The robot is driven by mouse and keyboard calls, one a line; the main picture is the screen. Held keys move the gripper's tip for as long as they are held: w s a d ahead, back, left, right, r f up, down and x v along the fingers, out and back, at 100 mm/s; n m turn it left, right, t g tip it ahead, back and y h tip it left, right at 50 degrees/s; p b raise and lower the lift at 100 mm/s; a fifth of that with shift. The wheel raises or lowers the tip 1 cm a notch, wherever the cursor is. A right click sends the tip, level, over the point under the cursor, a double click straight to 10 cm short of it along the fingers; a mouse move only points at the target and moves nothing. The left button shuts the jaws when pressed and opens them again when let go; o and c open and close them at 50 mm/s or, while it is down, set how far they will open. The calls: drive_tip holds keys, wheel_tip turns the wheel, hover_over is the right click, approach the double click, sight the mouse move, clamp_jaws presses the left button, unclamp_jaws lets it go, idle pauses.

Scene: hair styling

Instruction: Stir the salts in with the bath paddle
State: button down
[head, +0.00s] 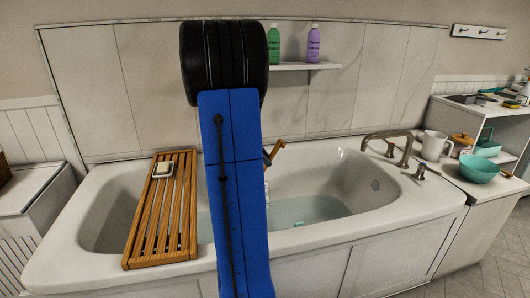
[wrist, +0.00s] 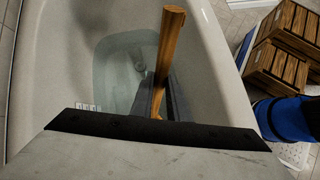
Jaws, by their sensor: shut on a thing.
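The wooden bath paddle (wrist: 170,40) stands up from between my gripper's fingers (wrist: 160,95) in the wrist view. My gripper is shut on it. A short wooden end of the paddle (head: 275,150) also shows beside my blue arm in the head view; my gripper is hidden there. The white bathtub (head: 410,207) holds clear water (head: 325,208), which also shows in the wrist view (wrist: 118,72) to the left of the paddle. The paddle's lower end is largely hidden, so I cannot tell whether it touches the water. I cannot make out the salts.
A slatted wooden caddy (head: 180,225) with a soap dish (head: 163,170) spans the tub's left part. A tap (head: 390,140) stands at the right rim. A shelf (head: 300,66) holds green and purple bottles. A teal bowl (head: 480,168) and white jug (head: 434,145) stand right.

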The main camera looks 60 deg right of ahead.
wheel_tip(320, 180, down, 29)
drive_tip(key=shift+f, duration=0.15)
idle(2.0)
idle(0.4)
